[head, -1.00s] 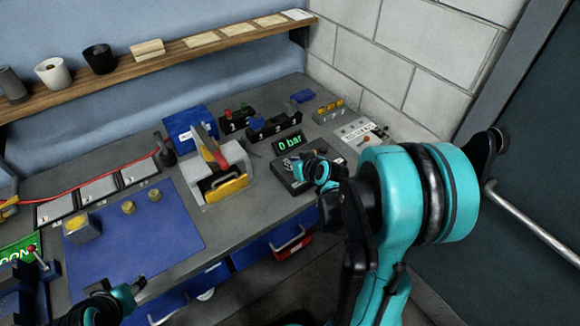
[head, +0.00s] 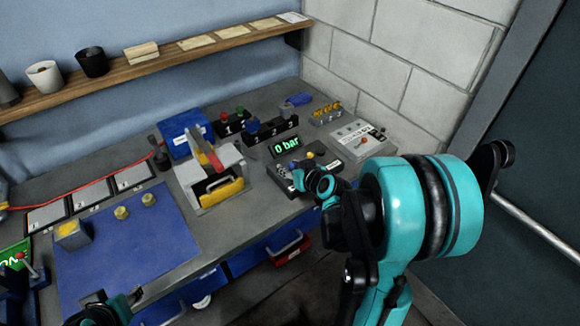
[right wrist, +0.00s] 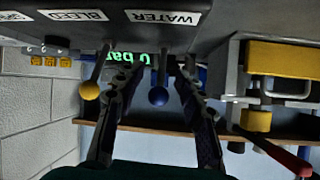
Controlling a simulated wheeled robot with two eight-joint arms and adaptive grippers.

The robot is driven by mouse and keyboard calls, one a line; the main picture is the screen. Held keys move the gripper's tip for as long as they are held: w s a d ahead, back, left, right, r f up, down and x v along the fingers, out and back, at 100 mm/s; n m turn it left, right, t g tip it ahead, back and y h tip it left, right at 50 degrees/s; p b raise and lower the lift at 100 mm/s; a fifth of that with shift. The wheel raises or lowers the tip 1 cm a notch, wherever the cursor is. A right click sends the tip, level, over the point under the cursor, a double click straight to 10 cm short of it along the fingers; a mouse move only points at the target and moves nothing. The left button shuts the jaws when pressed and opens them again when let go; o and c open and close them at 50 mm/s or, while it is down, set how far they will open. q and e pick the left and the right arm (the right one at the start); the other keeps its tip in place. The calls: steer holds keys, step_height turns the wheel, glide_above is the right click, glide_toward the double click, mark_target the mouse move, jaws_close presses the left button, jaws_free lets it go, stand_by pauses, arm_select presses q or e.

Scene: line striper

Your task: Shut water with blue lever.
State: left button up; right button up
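The water valve's blue lever, with a round blue knob (right wrist: 158,96), shows in the right wrist view under an upside-down WATER label (right wrist: 163,18). In the head view the blue knob (head: 293,165) sits on the dark valve box (head: 285,187). My right gripper (right wrist: 160,72) is open; its fingers appear on either side of the blue knob. I cannot tell whether they touch it. In the head view my right gripper (head: 318,180) partly covers the valve box. My left gripper (head: 115,308) is at the bottom left, cut off, its opening unclear.
A yellow-knobbed lever (right wrist: 89,91) stands beside the blue one, near the BLEED label. A display (head: 286,145) behind the valve box reads 0 bar. A grey holder with a yellow part (head: 221,190) stands left of it. A control box (head: 361,137) is at the right back.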

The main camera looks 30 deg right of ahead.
steer(key=v, duration=1.2)
stand_by(0.5)
steer(key=shift+a, duration=0.1)
